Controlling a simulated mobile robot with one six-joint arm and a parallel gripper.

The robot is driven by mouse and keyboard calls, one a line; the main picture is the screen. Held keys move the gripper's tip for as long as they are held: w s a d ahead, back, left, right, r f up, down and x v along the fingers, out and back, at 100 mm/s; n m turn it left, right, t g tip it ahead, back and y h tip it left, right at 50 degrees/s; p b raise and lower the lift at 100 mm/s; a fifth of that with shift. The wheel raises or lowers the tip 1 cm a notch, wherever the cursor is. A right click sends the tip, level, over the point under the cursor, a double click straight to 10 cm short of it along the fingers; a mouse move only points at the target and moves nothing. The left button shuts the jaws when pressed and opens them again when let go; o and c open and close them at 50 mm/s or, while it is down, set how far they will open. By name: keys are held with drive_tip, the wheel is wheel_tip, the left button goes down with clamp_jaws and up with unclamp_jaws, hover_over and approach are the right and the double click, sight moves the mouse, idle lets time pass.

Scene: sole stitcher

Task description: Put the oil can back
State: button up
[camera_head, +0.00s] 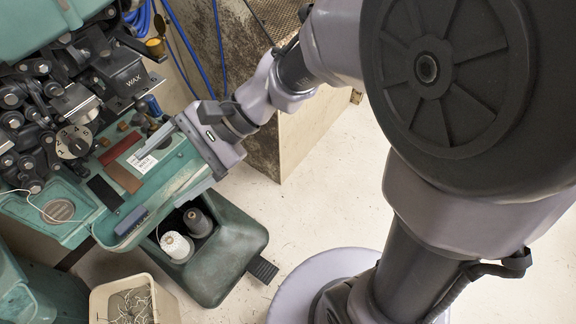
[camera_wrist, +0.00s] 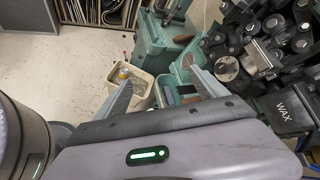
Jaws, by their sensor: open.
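I cannot make out an oil can for certain in either view. My gripper (camera_head: 157,180) reaches from the right over the green tray (camera_head: 185,172) of the stitching machine. Its two grey fingers are spread apart with nothing between them; they also show in the wrist view (camera_wrist: 159,72). The tray holds a white label card (camera_head: 142,162), a red bar (camera_head: 119,148), a brown bar (camera_head: 121,178), a black bar (camera_head: 104,192) and a small blue-grey block (camera_head: 131,221). My gripper's body hides part of the tray's right side.
The machine head with a black WAX box (camera_head: 124,74) stands close by at upper left. Below the tray is a dark green base with a white spool (camera_head: 176,246) and a grey spool (camera_head: 198,222). A beige bin (camera_head: 158,301) stands at the front. Floor on the right is partly clear.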

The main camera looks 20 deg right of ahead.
drive_tip(key=s+d+r+n+t+h, duration=0.1)
drive_tip(key=s+d+n+t+h, duration=0.1)
drive_tip(key=d, duration=0.7)
drive_tip(key=s+d+r+n+t+h, duration=0.1)
drive_tip(key=s+d+n+t+h, duration=0.2)
drive_tip(key=s+d+h, duration=0.3)
drive_tip(key=d+t+h, duration=0.1)
drive_tip(key=d, duration=0.3)
drive_tip(key=shift+h, duration=0.4)
drive_tip(key=shift+s+a+r, duration=0.1)
drive_tip(key=shift+a+r, duration=0.05)
